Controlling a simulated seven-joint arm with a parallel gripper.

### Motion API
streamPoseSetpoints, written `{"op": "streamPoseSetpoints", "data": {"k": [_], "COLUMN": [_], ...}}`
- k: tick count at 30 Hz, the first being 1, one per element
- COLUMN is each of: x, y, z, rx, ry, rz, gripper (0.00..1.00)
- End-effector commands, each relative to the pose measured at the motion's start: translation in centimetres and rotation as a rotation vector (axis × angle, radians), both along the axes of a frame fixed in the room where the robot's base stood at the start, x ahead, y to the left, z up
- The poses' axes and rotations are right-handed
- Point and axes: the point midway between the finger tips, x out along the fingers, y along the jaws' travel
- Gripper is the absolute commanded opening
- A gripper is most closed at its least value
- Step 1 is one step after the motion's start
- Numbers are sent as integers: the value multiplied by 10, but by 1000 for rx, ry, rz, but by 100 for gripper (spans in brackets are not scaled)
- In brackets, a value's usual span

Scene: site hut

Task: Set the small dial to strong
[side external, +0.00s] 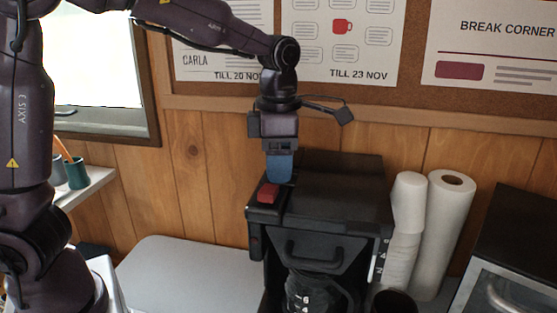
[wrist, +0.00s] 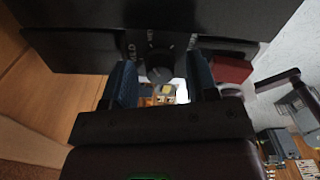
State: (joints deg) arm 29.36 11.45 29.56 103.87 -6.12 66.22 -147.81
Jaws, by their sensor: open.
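The small dial (wrist: 160,68) is a dark round knob on the black coffee machine, with small pale marks around it in the wrist view. I cannot read the marks or clearly tell its setting. My gripper (wrist: 161,84) is open, its two blue fingers on either side of the dial; contact cannot be made out. In the side view my gripper (side external: 279,180) points down at the left part of the top of the coffee machine (side external: 335,185). The dial is not visible there.
A red block-like part (side external: 268,192) sits on the machine's top close to my fingers; it also shows in the wrist view (wrist: 232,70). A glass jug (side external: 312,292) is in the machine's front. Paper cups (side external: 408,205) and a paper roll (side external: 446,220) stand to the right.

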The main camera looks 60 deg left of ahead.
Motion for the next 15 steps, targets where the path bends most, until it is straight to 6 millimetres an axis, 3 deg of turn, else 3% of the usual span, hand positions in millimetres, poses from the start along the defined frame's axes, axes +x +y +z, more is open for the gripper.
{"op": "streamPoseSetpoints", "data": {"k": [5,12,15], "x": [0,0,0], "y": [0,0,0], "z": [0,0,0], "rx": [0,0,0], "ry": [0,0,0], "rz": [0,0,-1], "gripper": [53,4,4]}}
